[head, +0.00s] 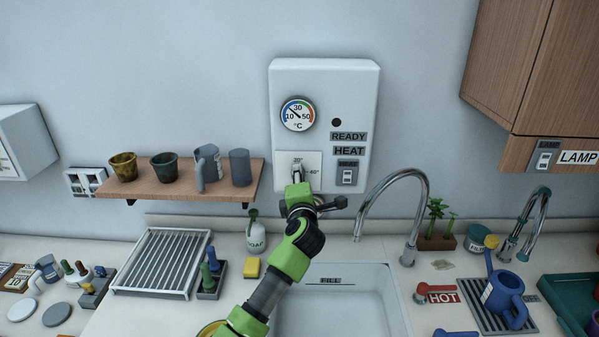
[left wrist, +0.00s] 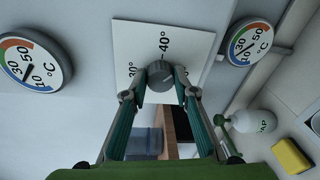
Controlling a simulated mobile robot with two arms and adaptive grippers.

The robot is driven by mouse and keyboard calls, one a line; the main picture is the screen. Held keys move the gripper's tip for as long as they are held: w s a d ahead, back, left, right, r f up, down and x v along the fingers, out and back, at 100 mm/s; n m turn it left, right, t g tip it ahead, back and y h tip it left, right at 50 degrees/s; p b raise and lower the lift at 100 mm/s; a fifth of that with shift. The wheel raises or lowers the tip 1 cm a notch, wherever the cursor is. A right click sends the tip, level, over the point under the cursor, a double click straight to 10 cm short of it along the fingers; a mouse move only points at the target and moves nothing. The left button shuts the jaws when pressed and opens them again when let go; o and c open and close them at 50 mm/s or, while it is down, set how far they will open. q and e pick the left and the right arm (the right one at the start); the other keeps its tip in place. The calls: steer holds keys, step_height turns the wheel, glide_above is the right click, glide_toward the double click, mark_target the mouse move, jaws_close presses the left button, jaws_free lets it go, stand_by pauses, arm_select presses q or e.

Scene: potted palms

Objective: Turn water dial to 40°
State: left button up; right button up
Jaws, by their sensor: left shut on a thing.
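The water dial is a small grey knob (left wrist: 161,73) on a white plate (left wrist: 190,45) marked 30° and 40°. In the head view the plate (head: 314,160) is on the front of the white heater box (head: 325,85), with 40° at its right. My left gripper (head: 297,178) reaches up to the knob and hides much of it there. In the left wrist view the fingers of my left gripper (left wrist: 160,82) are shut on the knob, one on each side. I cannot tell exactly where the knob points. My right gripper is not in view.
A round thermometer (head: 298,114) is above the plate; its needle points up-left, between 10 and 30. A shelf (head: 220,185) with pots and cups is to the left. The sink (head: 340,300), tap (head: 412,215) and soap bottle (head: 256,238) are below.

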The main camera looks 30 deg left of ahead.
arm_select(q)
steer(key=n+p, duration=0.1)
steer(key=n, duration=0.6)
steer(key=shift+a+n+h, duration=0.1)
steer(key=shift+n+h, duration=0.3)
stand_by(0.5)
steer(key=o, duration=1.1)
steer(key=shift+r, duration=0.1)
steer(key=v, duration=1.2)
steer(key=shift+s+a+f, duration=0.1)
steer(key=shift+s+f, duration=0.05)
steer(key=shift+f, duration=0.05)
